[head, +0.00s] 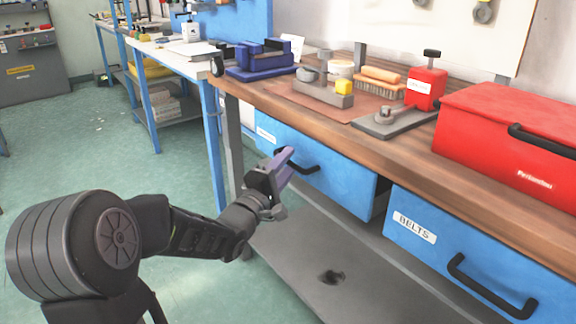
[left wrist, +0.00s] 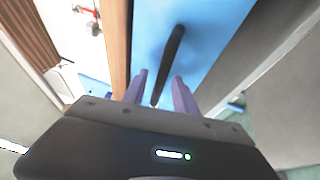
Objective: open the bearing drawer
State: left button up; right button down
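The left blue drawer (head: 335,180) under the workbench has a black bar handle (head: 312,171) and a small label (head: 266,136) too blurred to read. Its front stands a little out from the bench, with a dark gap at its right side. My left gripper (head: 285,160) is at the left end of this handle. In the left wrist view the purple fingers (left wrist: 161,90) are apart, on either side of the black handle (left wrist: 171,55), with space beside it. Firm contact cannot be told. My right gripper is not in view.
The blue BELTS drawer (head: 460,250) is to the right. The wooden benchtop (head: 400,160) above holds a blue vise (head: 260,60), a brush, a red tool and a red toolbox (head: 510,140). A grey lower shelf (head: 330,265) lies beneath. Green floor (head: 100,150) is clear at left.

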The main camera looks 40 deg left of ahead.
pick_arm(q)
jog(key=shift+w+r, duration=0.1)
jog(key=shift+w, duration=0.2)
grip_shut()
dwell(1.3)
